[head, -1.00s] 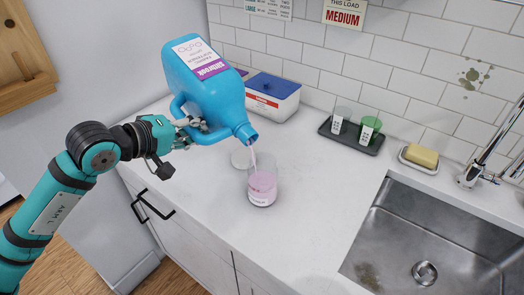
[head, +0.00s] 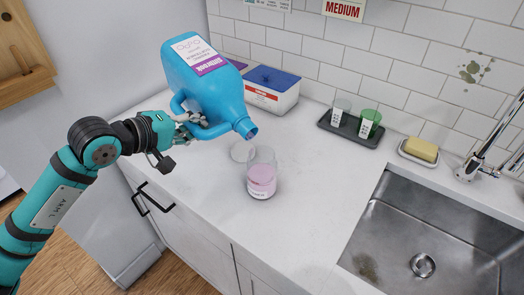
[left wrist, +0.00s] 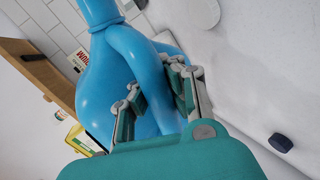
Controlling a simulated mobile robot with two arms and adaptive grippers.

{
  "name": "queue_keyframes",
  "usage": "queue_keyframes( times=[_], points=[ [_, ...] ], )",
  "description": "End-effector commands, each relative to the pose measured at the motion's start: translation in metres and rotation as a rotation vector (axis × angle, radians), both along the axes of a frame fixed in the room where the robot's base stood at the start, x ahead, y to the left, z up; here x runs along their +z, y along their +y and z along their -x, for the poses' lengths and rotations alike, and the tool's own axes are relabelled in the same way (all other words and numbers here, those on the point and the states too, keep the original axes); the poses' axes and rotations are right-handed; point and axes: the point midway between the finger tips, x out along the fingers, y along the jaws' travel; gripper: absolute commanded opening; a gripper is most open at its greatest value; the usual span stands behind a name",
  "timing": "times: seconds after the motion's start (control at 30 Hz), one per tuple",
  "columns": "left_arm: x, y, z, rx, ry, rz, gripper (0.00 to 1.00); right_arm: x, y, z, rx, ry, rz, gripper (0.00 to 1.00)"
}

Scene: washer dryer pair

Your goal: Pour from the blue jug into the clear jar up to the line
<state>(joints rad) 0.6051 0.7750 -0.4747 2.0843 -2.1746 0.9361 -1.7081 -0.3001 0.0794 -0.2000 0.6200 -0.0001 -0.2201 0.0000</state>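The blue jug (head: 205,80) is tilted with its mouth down to the right, above and a little left of the clear jar (head: 262,157). No stream shows at its mouth. The jar stands upright on the counter with pink liquid (head: 262,178) in its lower part; the fill line cannot be made out. My left gripper (head: 192,125) is shut on the jug's handle. The left wrist view shows its fingers (left wrist: 155,100) around the blue handle (left wrist: 160,75). My right gripper is not in view.
A round white lid (head: 242,151) lies behind the jar. A white box with a blue lid (head: 271,92), a dark tray (head: 324,127) with two cups, and a soap dish (head: 403,152) stand along the wall. The sink (head: 440,225) is at right. The counter in front is clear.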

Motion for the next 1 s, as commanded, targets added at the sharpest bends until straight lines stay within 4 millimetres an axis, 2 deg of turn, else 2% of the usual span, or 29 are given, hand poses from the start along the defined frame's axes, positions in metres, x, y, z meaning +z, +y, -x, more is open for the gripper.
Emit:
queue_keyframes(
  times=[0.03, 0.1, 0.23, 0.4, 1.0],
  points=[
    [0.001, 0.003, 0.000, 0.008, 0.031, 0.020, 0.00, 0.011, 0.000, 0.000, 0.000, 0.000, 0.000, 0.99],
    [-0.005, 0.004, 0.000, 0.017, 0.077, 0.055, 0.00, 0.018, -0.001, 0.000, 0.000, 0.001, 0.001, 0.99],
    [-0.016, 0.005, 0.000, 0.026, 0.136, 0.100, 0.00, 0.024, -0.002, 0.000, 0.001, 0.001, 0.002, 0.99],
    [-0.021, 0.005, 0.000, 0.029, 0.157, 0.117, 0.00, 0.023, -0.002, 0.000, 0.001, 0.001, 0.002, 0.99],
    [-0.021, 0.005, 0.000, 0.028, 0.153, 0.115, 0.00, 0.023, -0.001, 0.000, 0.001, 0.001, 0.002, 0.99]
  ],
)
